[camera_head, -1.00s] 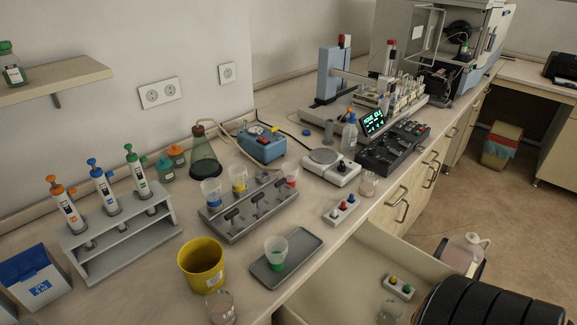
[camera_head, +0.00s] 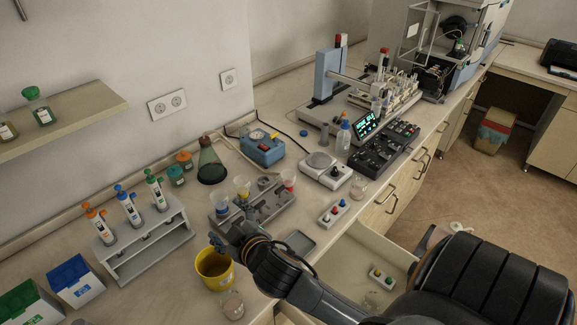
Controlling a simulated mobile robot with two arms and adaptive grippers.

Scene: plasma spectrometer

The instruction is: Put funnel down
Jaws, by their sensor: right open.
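Clear funnel-like cups stand in the grey manifold (camera_head: 272,213): one with a blue base (camera_head: 219,204), one with yellow (camera_head: 242,186), one with red (camera_head: 288,179). The small grey tray (camera_head: 301,241) in front of it is mostly covered by my right arm. The green-based funnel does not show now; my arm covers the place where it stood on the tray. My right gripper (camera_head: 226,240) is open, between the manifold's near end and the yellow bucket (camera_head: 214,268); I see nothing held in it. My left gripper is out of view.
A pipette stand (camera_head: 150,246) is at left. A glass beaker (camera_head: 232,304) stands by the bucket near the counter edge. A dark-green flask (camera_head: 210,163) and a blue pump (camera_head: 263,149) are behind the manifold. An open drawer (camera_head: 372,246) lies under my arm.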

